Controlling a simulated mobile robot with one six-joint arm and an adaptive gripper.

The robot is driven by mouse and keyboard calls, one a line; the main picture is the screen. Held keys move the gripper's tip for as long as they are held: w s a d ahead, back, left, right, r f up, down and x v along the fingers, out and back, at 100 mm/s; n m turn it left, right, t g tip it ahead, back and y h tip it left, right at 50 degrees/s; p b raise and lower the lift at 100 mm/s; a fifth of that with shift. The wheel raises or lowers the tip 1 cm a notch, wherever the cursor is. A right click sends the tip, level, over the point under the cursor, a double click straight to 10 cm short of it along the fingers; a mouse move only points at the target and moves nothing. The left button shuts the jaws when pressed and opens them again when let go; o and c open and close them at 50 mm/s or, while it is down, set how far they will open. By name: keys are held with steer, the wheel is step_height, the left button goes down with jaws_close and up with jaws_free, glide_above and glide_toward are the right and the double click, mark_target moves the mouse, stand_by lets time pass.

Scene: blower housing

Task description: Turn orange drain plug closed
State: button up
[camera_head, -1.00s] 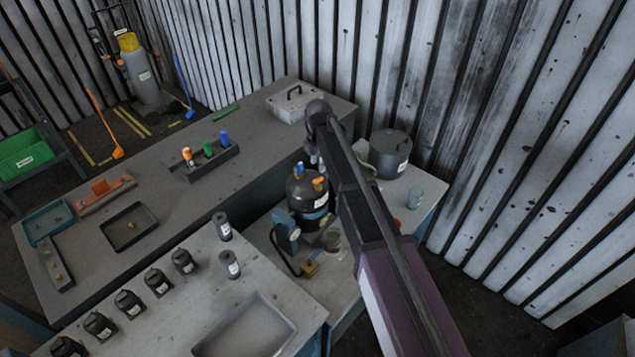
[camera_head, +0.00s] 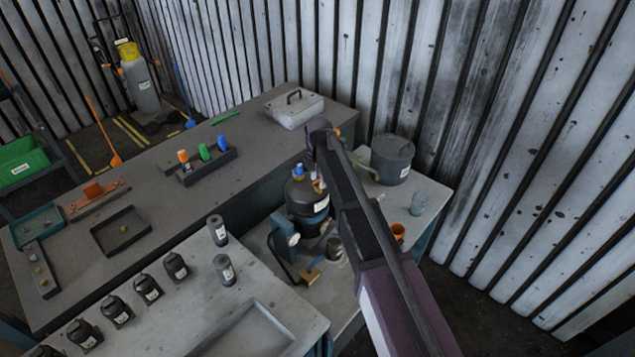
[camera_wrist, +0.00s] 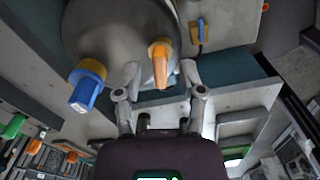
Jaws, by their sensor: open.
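The orange drain plug (camera_wrist: 160,62) is a tapered handle with a yellow collar on the rounded grey housing (camera_wrist: 115,28) in the wrist view. My gripper (camera_wrist: 160,75) is open, with one finger on either side of the orange handle. Small gaps seem to show between fingers and handle; contact is hard to judge. A blue plug (camera_wrist: 84,92) with a yellow base sits to the left. In the head view the dark housing (camera_head: 303,196) stands on the side bench, with a blue fitting (camera_head: 298,170) on top. My arm hides most of its right side and the gripper.
A smaller blue lever (camera_wrist: 201,28) sits right of the orange plug in the wrist view. A lidded grey pot (camera_head: 391,160), a glass jar (camera_head: 418,204) and an orange cup (camera_head: 398,231) stand near the housing. A gauge block (camera_head: 285,232) is close at its left.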

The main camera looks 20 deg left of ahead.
stand_by(0.3)
jaws_close()
